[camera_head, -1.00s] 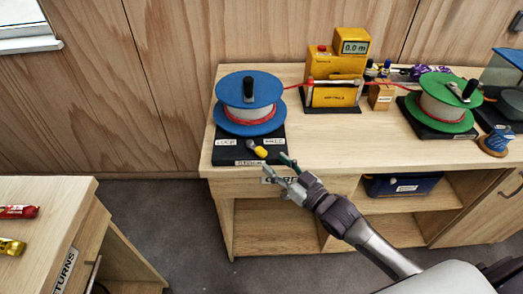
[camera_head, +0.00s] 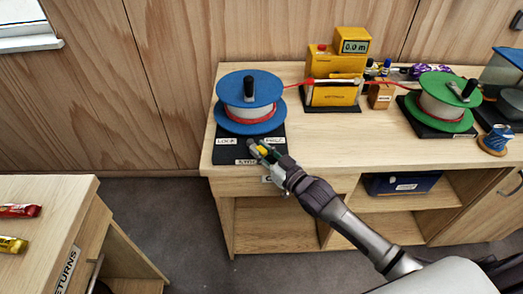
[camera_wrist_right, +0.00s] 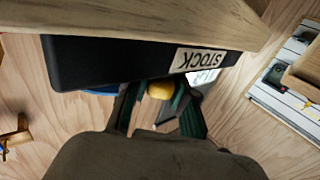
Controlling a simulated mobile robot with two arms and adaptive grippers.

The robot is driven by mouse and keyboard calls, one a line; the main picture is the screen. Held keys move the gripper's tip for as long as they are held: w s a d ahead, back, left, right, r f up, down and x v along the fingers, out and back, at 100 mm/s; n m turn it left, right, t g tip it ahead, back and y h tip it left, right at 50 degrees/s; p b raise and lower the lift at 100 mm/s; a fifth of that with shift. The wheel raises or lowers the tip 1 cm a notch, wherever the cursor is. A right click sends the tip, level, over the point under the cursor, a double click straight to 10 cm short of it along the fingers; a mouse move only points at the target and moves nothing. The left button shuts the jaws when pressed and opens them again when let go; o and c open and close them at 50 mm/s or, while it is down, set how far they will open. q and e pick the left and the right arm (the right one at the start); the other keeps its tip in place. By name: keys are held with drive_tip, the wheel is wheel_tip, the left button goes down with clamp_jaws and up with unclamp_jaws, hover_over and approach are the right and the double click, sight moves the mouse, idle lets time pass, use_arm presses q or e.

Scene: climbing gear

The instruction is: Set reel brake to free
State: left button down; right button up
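The blue stock reel (camera_head: 249,88) stands on a black base (camera_head: 224,158) at the left end of the bench. Its brake lever has a yellow tip (camera_head: 264,151), mostly covered by my gripper in the head view. The LOCK label (camera_head: 226,141) is left of the lever and the FREE label (camera_head: 273,140) right of it. My right gripper (camera_head: 262,150) is at the lever. In the right wrist view, the yellow tip (camera_wrist_right: 160,90) sits between the two parted fingers (camera_wrist_right: 157,100); firm contact cannot be told. My left gripper is not in view.
A yellow meter (camera_head: 335,92) reading 0.0 m stands right of the reel, with a red line running to it. A green reel (camera_head: 447,104) is further right. The bench front edge lies under my right arm. A returns table (camera_head: 60,215) is at lower left.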

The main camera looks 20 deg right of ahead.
clamp_jaws()
drive_tip(key=shift+w+d+n+g+y+b, duration=0.15)
drive_tip(key=shift+d+n+g+y+b, duration=0.15)
drive_tip(key=shift+n+g+y+b, duration=0.5)
drive_tip(key=shift+t, duration=0.3)
drive_tip(key=o, duration=0.8)
unclamp_jaws()
drive_tip(key=shift+c, duration=0.2)
drive_tip(key=v, duration=1.2)
drive_tip(key=shift+d+f, duration=0.1)
